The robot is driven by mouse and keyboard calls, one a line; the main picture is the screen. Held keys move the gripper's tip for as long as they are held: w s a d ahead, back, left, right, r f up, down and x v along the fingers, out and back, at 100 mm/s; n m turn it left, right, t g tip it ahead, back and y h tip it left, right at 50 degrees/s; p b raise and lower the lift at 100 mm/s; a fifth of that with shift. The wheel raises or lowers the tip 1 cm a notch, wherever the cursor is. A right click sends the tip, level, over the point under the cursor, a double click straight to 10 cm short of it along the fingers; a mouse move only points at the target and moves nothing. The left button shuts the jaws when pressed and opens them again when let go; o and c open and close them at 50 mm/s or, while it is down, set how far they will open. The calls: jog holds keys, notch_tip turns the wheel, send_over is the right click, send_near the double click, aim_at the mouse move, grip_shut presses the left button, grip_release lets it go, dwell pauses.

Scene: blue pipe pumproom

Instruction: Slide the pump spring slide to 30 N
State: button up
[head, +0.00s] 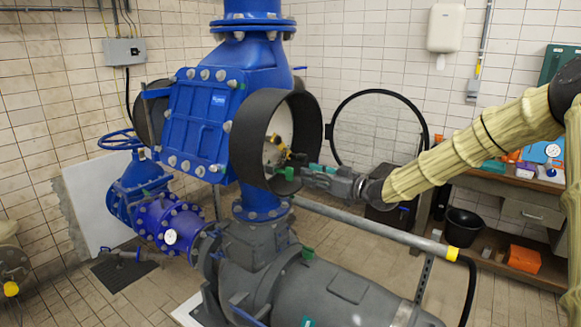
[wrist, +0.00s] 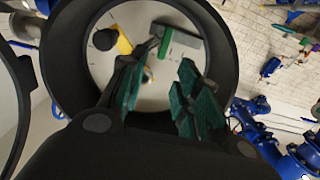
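A black round housing (head: 247,140) with a pale face sits on the blue pipe body; it also shows in the wrist view (wrist: 225,60). Inside it are a green block (wrist: 182,44) on a grey bar, a yellow part (wrist: 123,44) and a black knob (wrist: 105,39). I cannot tell which of these is the spring slide, and no force marks are readable. My gripper (wrist: 158,72) has its green-padded fingers apart, with nothing clearly between them. In the head view my gripper (head: 290,164) is at the housing's open mouth, partly covering the inside.
A round clear cover with a black rim (head: 377,93) stands open right of the housing. A grey pipe (head: 370,228) with a yellow end runs below my arm. A workbench (head: 500,185) with a black bucket (head: 462,227) is at the right. Blue valves (head: 135,185) stand left.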

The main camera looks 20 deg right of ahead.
aim_at(293, 169)
jog(key=shift+p+x, duration=1.5)
jog(key=shift+x, duration=2.7)
jog(key=shift+a, duration=0.1)
grip_shut()
